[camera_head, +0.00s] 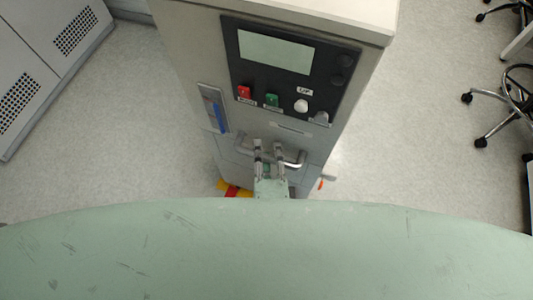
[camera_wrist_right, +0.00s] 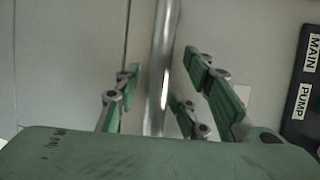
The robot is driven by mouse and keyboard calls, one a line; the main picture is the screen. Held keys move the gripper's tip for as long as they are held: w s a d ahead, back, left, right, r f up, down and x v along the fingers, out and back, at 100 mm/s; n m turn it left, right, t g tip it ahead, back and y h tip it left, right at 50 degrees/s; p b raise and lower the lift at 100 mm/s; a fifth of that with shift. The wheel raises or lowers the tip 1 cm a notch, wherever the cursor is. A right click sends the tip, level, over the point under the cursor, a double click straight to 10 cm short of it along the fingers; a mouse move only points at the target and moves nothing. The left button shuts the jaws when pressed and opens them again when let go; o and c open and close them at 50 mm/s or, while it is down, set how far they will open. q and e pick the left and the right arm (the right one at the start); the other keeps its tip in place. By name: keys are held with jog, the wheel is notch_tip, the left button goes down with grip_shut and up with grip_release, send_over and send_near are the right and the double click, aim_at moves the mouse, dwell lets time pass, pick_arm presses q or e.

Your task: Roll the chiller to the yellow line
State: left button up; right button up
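The chiller (camera_head: 185,65) is a tall pale grey cabinet with a dark control panel, standing in the middle of the head view. A metal bar handle (camera_head: 297,160) crosses its front below the panel; it also shows in the right wrist view (camera_wrist_right: 164,60). My right gripper (camera_head: 268,146) is at the handle. In the right wrist view its green-padded fingers (camera_wrist_right: 162,95) are open, one pair on each side of the bar, with gaps to it. My left gripper is out of view. A small yellow and red patch (camera_head: 222,186) shows low beside the chiller; I cannot tell if it is the line.
A grey cabinet with vents (camera_head: 50,50) stands at the upper left. A wheeled chair (camera_head: 490,110) is at the right edge. The pale floor (camera_head: 420,150) between the chiller and chair is clear, as is the floor left of the chiller.

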jog(key=shift+d, duration=0.15)
jog(key=shift+s, duration=0.2)
jog(key=s+r, duration=0.2)
jog(key=s, duration=0.9)
jog(key=shift+s+d, duration=0.2)
jog(key=shift+d, duration=0.2)
